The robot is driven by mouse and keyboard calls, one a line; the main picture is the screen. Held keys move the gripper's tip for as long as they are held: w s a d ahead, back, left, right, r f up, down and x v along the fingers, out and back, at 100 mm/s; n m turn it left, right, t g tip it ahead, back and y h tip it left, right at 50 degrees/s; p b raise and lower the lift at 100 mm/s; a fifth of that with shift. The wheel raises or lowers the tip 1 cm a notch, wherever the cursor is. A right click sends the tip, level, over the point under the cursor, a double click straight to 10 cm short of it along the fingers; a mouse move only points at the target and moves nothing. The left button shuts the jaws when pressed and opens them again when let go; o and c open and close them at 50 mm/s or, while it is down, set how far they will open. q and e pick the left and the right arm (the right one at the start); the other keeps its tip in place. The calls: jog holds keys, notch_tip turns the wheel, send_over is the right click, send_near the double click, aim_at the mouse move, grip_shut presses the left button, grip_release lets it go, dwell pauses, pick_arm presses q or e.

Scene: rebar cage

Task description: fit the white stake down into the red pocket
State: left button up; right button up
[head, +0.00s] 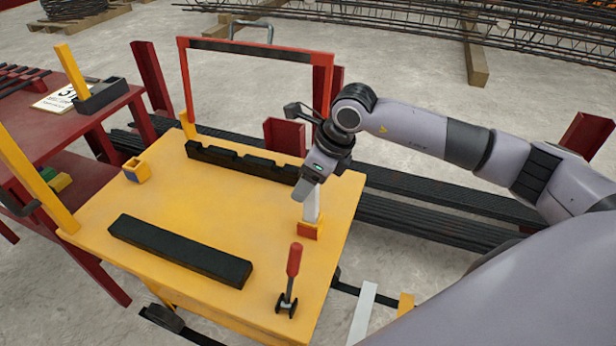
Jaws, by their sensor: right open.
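The white stake (312,206) stands about upright at the right side of the yellow cart top. Its lower end meets the top of the red pocket (309,233), a small block with a red front face and a yellow-orange rim. How deep the stake sits is hidden. My right gripper (306,192) is pointed down at the upper part of the stake, with its jaws open. One finger shows to the left of the stake; the stake's top is hidden behind the gripper. My left gripper is out of view.
A black bar (180,250), a notched black rack (240,162) and a red-handled clamp (291,275) occupy the yellow top (215,205). A red table (40,140) is at left. The middle of the cart is clear.

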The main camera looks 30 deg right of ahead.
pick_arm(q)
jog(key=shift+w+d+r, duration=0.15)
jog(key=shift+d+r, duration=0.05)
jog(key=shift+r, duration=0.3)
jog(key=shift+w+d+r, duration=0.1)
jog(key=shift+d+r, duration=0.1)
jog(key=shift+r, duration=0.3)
pick_arm(e)
jog(key=v, duration=0.7)
jog(key=shift+r, duration=0.15)
